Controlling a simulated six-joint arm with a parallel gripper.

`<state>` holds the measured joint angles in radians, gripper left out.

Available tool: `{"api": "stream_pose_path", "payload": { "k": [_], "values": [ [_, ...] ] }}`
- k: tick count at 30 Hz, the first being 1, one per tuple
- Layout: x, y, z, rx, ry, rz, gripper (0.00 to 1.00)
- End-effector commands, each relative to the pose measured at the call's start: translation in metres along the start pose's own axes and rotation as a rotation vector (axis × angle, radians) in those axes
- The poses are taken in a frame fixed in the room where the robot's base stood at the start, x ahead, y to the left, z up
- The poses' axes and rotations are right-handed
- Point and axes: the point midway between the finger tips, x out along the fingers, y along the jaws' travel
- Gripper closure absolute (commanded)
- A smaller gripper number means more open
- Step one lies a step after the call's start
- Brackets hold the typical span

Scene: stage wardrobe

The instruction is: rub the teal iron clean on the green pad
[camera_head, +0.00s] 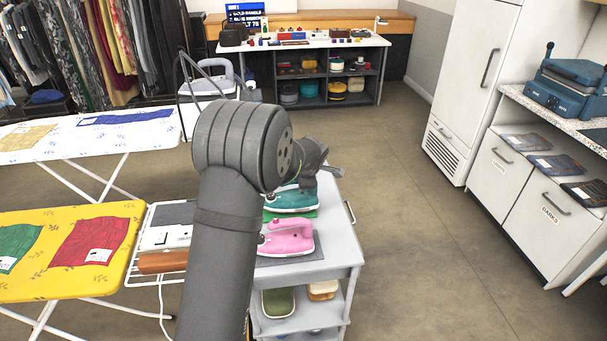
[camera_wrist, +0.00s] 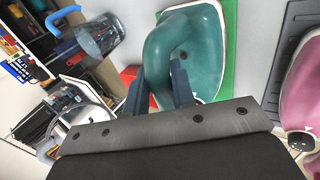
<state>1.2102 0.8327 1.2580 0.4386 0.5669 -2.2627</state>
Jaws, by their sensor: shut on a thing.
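The teal iron (camera_wrist: 205,42) is in the wrist view, with its rounded handle between the two dark fingers of my gripper (camera_wrist: 160,88). My gripper is shut on that handle. I cannot tell whether the soleplate touches the pad. The soleplate's underside is hidden.
A pink iron (camera_head: 287,237) stands on a dark grey mat (camera_head: 308,250), close in front of the teal iron. The white cart (camera_head: 340,262) has lower shelves with several items. A yellow ironing board (camera_head: 60,270) stands at left. The floor right of the cart is clear.

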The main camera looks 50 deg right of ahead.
Motion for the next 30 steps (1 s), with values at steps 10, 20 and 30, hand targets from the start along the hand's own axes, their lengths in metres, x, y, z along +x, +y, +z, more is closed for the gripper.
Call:
{"api": "stream_pose_path", "payload": {
  "k": [10, 20, 30],
  "values": [
    [0.015, -0.008, -0.021, -0.002, 0.002, 0.000, 1.00],
    [0.016, -0.008, -0.047, -0.001, 0.002, -0.001, 1.00],
    [0.018, -0.007, -0.075, -0.001, 0.002, -0.002, 1.00]
  ]
}}
